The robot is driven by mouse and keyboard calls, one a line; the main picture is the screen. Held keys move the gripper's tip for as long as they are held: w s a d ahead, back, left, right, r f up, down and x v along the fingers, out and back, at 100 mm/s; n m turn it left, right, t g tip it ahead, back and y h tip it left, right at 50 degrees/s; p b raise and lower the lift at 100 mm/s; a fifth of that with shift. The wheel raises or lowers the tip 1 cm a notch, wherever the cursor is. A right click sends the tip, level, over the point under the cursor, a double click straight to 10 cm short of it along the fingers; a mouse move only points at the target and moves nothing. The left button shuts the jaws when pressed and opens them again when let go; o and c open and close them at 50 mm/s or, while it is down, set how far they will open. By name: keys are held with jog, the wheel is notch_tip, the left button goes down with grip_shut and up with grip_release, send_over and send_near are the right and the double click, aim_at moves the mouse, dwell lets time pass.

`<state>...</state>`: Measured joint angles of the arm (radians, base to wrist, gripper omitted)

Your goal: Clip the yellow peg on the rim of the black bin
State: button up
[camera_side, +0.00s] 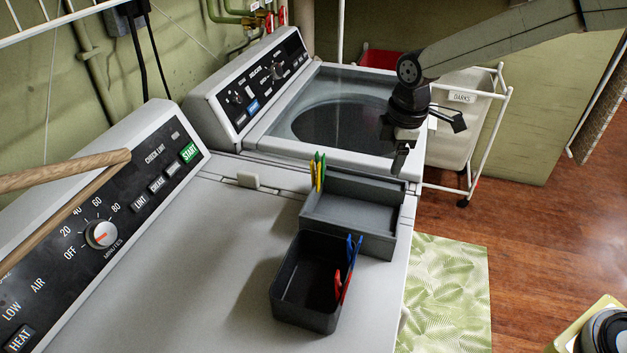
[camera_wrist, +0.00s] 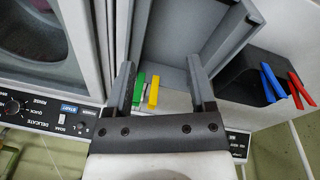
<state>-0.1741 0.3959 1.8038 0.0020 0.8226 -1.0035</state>
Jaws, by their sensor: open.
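The yellow peg (camera_side: 320,178) stands clipped on the left wall of the grey tray (camera_side: 348,233), right beside a green peg (camera_side: 317,157). In the wrist view the yellow peg (camera_wrist: 153,93) and green peg (camera_wrist: 138,93) show between my finger outlines, below them and apart. My gripper (camera_side: 428,140) is open and empty, raised above the tray's back right side.
The tray and bin stand on a white machine top (camera_side: 215,255), with bare room left of them. A washer (camera_side: 330,125) with a control panel is behind. Wooden rods (camera_side: 60,172) cross the left. A laundry cart (camera_side: 465,125) stands beyond my gripper.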

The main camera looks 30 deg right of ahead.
jog(key=w+a+r+n, duration=0.2)
jog(key=w+a+n, duration=0.3)
jog(key=n, duration=0.1)
jog(key=r+n+g, duration=0.1)
jog(key=n, duration=0.5)
send_over(318, 177)
jog(key=shift+w+d+r, duration=0.1)
jog(key=shift+w+d, duration=0.3)
jog(key=shift+w+a+r+n, duration=0.15)
jog(key=shift+a+n, duration=0.3)
jog(key=shift+n, duration=0.35)
jog(key=shift+f, duration=4.5)
